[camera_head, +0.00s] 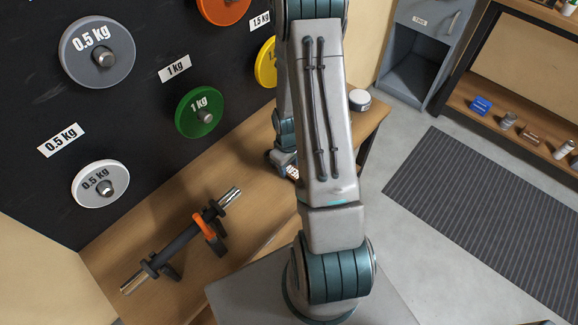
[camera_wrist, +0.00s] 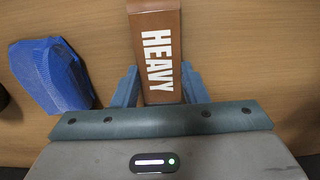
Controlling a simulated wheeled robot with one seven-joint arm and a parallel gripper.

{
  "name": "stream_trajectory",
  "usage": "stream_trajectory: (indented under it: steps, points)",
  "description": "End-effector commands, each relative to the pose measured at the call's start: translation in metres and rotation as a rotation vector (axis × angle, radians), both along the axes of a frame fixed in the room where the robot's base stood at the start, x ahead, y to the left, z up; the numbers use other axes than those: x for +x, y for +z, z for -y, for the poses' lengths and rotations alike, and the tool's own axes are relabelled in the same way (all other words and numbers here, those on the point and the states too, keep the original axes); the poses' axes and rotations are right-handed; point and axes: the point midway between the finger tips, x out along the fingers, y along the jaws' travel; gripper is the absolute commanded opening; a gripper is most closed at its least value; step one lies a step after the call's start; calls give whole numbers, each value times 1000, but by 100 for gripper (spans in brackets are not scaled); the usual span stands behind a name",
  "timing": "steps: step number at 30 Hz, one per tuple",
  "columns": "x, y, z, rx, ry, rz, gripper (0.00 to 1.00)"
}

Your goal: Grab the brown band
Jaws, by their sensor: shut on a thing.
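The brown band (camera_wrist: 158,50), printed HEAVY in white, lies between the two blue-grey fingers of my gripper (camera_wrist: 160,88) in the wrist view. The gripper is shut on it, with one finger along each side. The band's top end runs out of the frame, and its lower end stops near the gripper's palm. In the head view my gripper (camera_head: 286,166) shows only partly, low at the wooden bench behind my arm.
A blue folded thing (camera_wrist: 52,75) lies left of the gripper on wood. In the head view, weight plates hang on the black board (camera_head: 140,130). A dumbbell bar (camera_head: 180,240) with an orange clip rests on the bench. A white round tub (camera_head: 360,99) stands right of my arm.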

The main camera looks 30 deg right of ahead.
Motion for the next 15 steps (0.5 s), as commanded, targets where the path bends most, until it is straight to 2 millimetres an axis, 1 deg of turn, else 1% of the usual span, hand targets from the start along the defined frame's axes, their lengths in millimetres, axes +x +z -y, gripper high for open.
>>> stream_trajectory:
  steps: [5,8,11,12,15]
  points:
    - [0,10,0,-1,-1,1,16]
    - [1,21,0,-1,0,3,16]
    - [2,38,0,-2,0,6,16]
    - [-4,44,1,-1,-2,4,16]
    - [-29,56,3,-2,-5,2,16]
